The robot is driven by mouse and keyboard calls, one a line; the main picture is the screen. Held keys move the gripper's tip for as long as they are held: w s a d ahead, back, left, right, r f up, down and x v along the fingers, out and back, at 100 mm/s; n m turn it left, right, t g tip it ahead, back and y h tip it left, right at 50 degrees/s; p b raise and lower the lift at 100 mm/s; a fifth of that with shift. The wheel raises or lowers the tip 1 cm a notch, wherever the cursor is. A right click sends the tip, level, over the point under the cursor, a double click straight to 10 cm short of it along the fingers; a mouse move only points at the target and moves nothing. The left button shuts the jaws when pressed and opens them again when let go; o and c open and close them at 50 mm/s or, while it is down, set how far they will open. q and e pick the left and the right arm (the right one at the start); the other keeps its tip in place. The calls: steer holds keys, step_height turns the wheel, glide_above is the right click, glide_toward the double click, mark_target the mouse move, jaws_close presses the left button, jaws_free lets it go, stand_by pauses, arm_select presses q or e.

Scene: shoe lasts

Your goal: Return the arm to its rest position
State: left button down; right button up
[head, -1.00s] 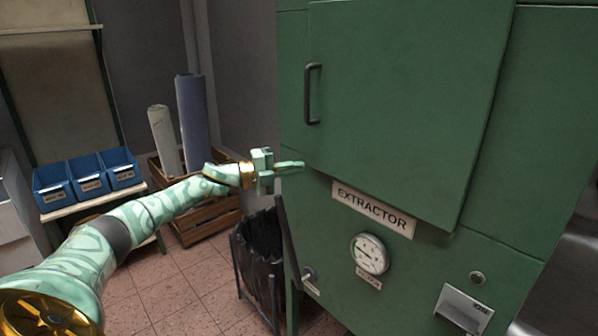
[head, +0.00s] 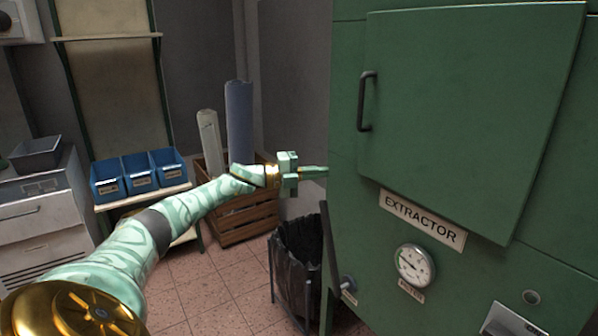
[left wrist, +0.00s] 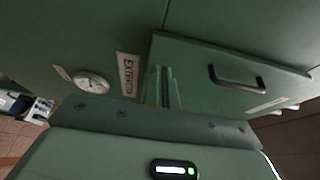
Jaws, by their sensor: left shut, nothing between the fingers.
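My left arm comes in from the lower left of the head view and reaches out to the left edge of the green extractor (head: 345,130). My left gripper (head: 322,171) is shut and empty, its fingers pointing right toward the cabinet. I cannot tell whether the fingertips touch it. In the left wrist view the shut fingers (left wrist: 163,88) show in front of the extractor's label (left wrist: 128,75) and door (left wrist: 225,75). The door has a dark handle (head: 366,101) and looks slightly proud of the cabinet. My right gripper is out of view.
A black bin (head: 298,250) in a metal frame stands below the gripper. A wooden crate (head: 245,222) with two rolls is behind it. Blue bins (head: 139,174) sit on a stand at left, beside a grey cabinet (head: 38,220). Tiled floor is open between.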

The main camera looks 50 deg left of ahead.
arm_select(q)
steer(key=a+b, duration=0.2)
steer(key=a, duration=0.4)
steer(key=shift+s, duration=0.3)
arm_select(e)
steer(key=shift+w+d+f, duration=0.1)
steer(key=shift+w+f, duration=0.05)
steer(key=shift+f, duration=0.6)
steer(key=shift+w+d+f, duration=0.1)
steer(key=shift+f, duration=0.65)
